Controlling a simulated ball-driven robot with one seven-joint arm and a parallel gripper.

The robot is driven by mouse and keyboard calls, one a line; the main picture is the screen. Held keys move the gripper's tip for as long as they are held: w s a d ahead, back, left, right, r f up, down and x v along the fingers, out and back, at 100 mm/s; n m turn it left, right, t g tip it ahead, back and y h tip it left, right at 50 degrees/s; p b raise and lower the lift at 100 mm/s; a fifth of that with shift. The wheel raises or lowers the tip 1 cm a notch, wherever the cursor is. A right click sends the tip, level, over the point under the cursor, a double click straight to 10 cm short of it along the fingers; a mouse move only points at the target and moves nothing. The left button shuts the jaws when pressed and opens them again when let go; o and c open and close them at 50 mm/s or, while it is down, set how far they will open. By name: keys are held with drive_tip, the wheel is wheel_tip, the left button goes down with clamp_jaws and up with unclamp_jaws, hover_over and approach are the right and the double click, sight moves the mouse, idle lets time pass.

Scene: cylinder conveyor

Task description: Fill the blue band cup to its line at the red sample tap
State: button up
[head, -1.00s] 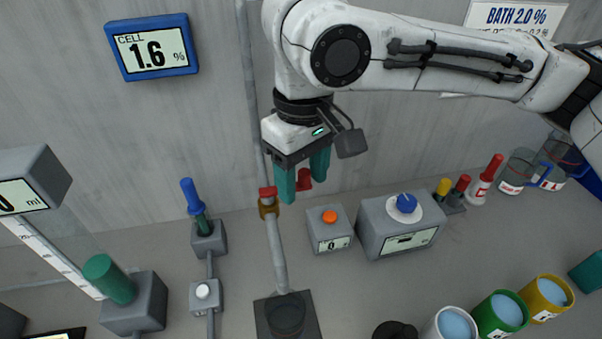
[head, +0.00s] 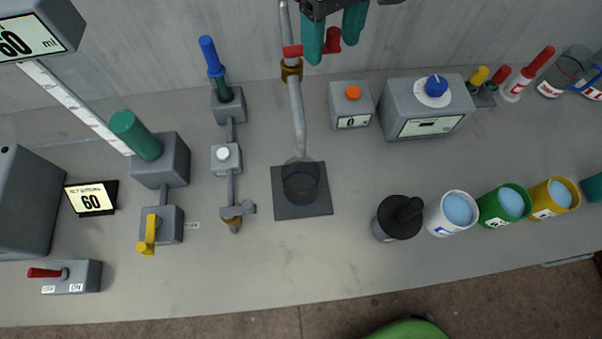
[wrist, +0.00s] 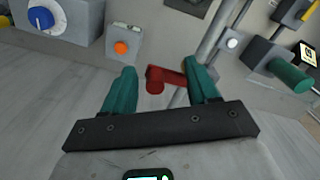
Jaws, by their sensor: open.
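My gripper (head: 333,42) is open at the top of the head view, its two green fingers at the red tap handle (head: 293,51) on the standing pipe. In the wrist view the red handle (wrist: 158,76) shows between the open fingers (wrist: 162,80); I cannot tell whether they touch it. A dark see-through cup or well (head: 302,183) is on the dark square pad (head: 318,211) at the pipe's foot; no blue band shows on it. A white cup (head: 438,222) with a blue mark on its label and light blue contents stands to the right.
A grey box with an orange button (head: 352,93) and a blue-knob box (head: 434,88) stand right of the pipe. Green (head: 494,219) and yellow (head: 549,204) cups and a black-topped pot (head: 399,218) stand front right. A blue-handled valve (head: 210,55) stands left.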

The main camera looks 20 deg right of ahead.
drive_tip(key=m, duration=0.1)
drive_tip(key=m+p, duration=0.1)
drive_tip(key=s+m+p, duration=0.1)
drive_tip(key=m, duration=0.1)
drive_tip(key=shift+r, duration=0.3)
drive_tip(key=c, duration=0.4)
drive_tip(key=shift+s+a+f+m+p, duration=0.15)
drive_tip(key=shift+m+p, duration=0.15)
drive_tip(key=shift+m, duration=0.3)
drive_tip(key=shift+c, duration=0.7)
drive_tip(key=shift+s+a+m+p, duration=0.3)
drive_tip(key=shift+a+m+p, duration=0.3)
drive_tip(key=shift+m, duration=0.3)
clamp_jaws()
drive_tip(key=shift+s+a+f+m, duration=0.1)
drive_tip(key=shift+s+a+m, duration=0.1)
drive_tip(key=shift+m, duration=0.2)
idle(3.9)
